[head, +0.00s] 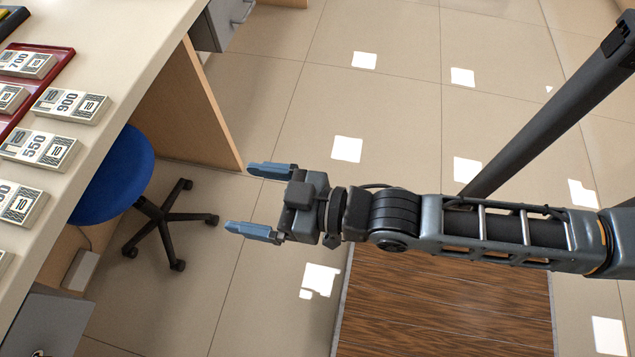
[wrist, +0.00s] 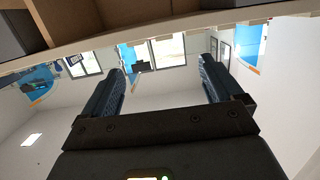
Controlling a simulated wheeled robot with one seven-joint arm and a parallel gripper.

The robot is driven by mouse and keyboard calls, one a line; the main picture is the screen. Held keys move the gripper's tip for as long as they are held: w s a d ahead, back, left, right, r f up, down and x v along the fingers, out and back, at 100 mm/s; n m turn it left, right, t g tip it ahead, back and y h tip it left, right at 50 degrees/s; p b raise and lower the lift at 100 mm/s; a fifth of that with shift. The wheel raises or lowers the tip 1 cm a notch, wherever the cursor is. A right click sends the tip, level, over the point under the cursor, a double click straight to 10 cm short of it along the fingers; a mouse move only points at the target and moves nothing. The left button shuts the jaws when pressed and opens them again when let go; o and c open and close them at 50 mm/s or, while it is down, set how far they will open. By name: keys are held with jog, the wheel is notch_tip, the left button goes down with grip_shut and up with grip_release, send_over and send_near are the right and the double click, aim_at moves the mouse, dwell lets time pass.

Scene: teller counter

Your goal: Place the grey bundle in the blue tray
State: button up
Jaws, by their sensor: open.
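Several pale grey-beige bundles with printed numbers lie on the counter at the left of the head view. One reads 900 (head: 71,105), one 550 (head: 40,149), and another is cut by the left edge (head: 20,204). I cannot tell which is the task's grey bundle. No clearly blue tray shows; a dark tray edge (head: 14,22) is cut off at the top left corner. My gripper (head: 260,200) is open and empty, out over the floor, well right of the counter and bundles. Its open fingers also show in the wrist view (wrist: 158,82), with nothing between them.
A red tray (head: 62,57) holding bundles, one reading 700 (head: 27,63), lies on the counter (head: 135,52). A blue-seated stool (head: 118,175) stands partly under the counter's edge. A dark slanted post (head: 550,115) stands at right. Floor between is open.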

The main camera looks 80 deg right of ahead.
jog(key=shift+g, duration=0.7)
jog(key=r+v, duration=0.1)
jog(key=v, duration=0.4)
jog(key=r+v, duration=0.1)
jog(key=v, duration=0.4)
jog(key=w+r+v, duration=0.1)
jog(key=v, duration=0.4)
jog(key=shift+s+d+r, duration=0.2)
jog(key=shift+s+r, duration=0.05)
jog(key=shift+s, duration=0.15)
